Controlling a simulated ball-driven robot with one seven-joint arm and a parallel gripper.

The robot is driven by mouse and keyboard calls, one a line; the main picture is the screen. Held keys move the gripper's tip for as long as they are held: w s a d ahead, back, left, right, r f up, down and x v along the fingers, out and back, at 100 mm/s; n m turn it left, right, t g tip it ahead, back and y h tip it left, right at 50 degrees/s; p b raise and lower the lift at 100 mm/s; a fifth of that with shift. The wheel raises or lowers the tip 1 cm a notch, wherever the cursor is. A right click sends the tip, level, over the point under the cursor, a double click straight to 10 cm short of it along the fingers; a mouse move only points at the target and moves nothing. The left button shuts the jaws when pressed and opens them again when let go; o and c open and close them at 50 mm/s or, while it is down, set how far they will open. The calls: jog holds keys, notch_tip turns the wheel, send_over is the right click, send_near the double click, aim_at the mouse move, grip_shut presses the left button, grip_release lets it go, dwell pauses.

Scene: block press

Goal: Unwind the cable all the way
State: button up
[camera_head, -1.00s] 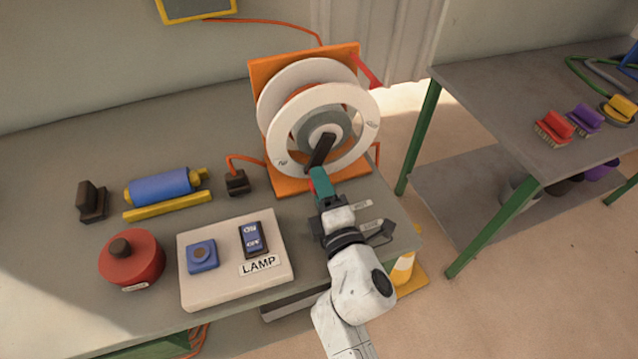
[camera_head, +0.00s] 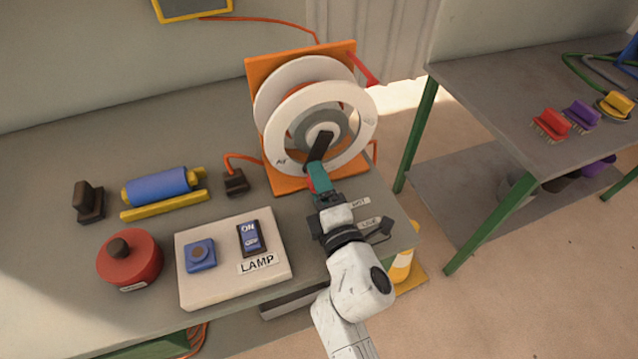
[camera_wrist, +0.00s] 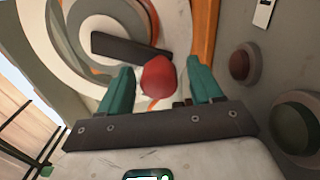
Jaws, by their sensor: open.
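A cable reel with white flanges (camera_head: 350,151) stands on an orange frame (camera_head: 255,85) at the back of the bench. A dark crank arm (camera_head: 318,150) points down and slightly left from its hub. Orange cable (camera_head: 240,158) runs from the reel's lower left to a dark plug block (camera_head: 235,182). My gripper (camera_head: 318,178) is at the crank's lower end. In the wrist view, a red crank knob (camera_wrist: 158,77) sits between the teal fingers of my open gripper (camera_wrist: 158,90), with a gap showing on each side.
A lamp panel (camera_head: 215,285) with a switch, a red round device (camera_head: 130,262), and a blue roller (camera_head: 157,188) occupy the bench left of my arm. A second table (camera_head: 500,90) with brushes stands at the right, across a floor gap.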

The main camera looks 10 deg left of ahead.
jog(key=shift+s+d, duration=0.1)
jog(key=p+v, duration=0.2)
jog(key=v, duration=0.8)
jog(key=shift+s+d, duration=0.2)
